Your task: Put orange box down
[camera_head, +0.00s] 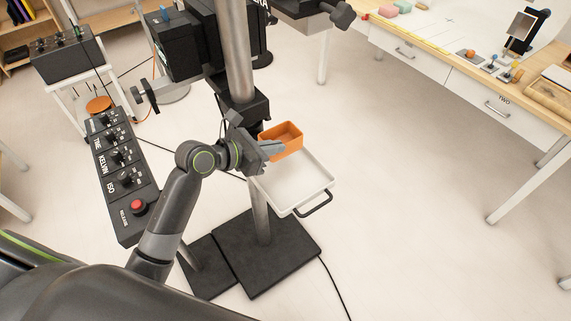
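The orange box (288,148) is a small open-topped container in the middle of the view. My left gripper (272,149) reaches it from the left, with its fingers at the box's near left wall, and appears shut on that wall. The fingertips are small, and part of the box's left side is hidden behind them. The box overlaps the far left end of a white tray (312,181) with a black handle. I cannot tell whether the box touches the tray or hangs above it. My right gripper is not in view.
A stand with a black base plate (285,262) and a grey pole (233,50) rises beside my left arm. A black control panel (118,165) with a red button is at the left. A desk with drawers (480,98) stands at the upper right. The floor at the right is clear.

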